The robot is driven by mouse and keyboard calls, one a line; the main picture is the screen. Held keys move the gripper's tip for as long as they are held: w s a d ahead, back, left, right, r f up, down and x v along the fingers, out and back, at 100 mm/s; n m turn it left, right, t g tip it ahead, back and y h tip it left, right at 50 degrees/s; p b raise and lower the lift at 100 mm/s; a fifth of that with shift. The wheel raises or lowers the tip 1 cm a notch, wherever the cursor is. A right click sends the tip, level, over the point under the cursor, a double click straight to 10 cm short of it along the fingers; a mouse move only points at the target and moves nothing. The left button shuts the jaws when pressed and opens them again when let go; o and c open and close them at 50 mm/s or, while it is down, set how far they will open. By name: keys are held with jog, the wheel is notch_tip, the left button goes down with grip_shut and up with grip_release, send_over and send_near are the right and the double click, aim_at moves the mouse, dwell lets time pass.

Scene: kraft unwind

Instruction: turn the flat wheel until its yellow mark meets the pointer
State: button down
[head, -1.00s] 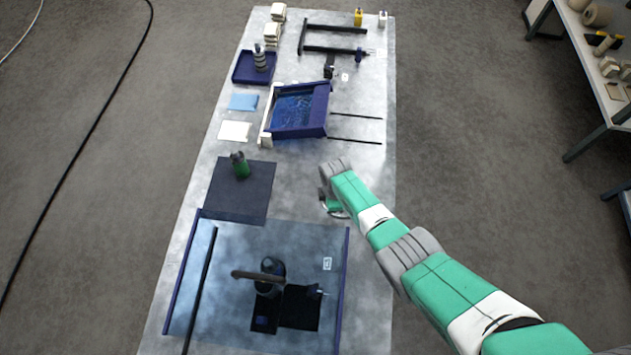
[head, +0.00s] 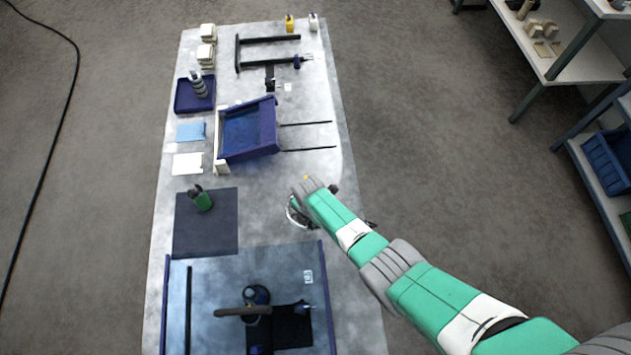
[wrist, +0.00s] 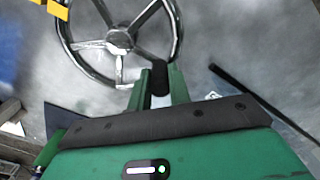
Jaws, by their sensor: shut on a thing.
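The flat wheel (wrist: 82,66), a grey metal ring with spokes and a round hub, lies in the upper left of the wrist view. In the head view only parts of its rim (head: 292,213) show beside my arm. A yellow patch (wrist: 57,10) sits at the rim's upper left in the wrist view. A yellow-and-black piece lies just outside it; I cannot tell surely which is mark and which is pointer. My gripper (wrist: 160,84) is shut on the wheel's upright black knob (wrist: 160,76), at the rim's near right side.
A dark mat (head: 205,235) with a green object (head: 202,199) lies left of the wheel. A blue tray-like box (head: 248,133) with two dark rods stands behind it. A framed station (head: 324,300) with dark parts stands in front. A dark rod (wrist: 262,102) lies right of the gripper.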

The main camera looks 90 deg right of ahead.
jog(key=shift+r, duration=0.1)
dwell(0.3)
jog(key=c, duration=1.3)
grip_release()
notch_tip(320, 180, up, 8)
jog(key=p, duration=0.4)
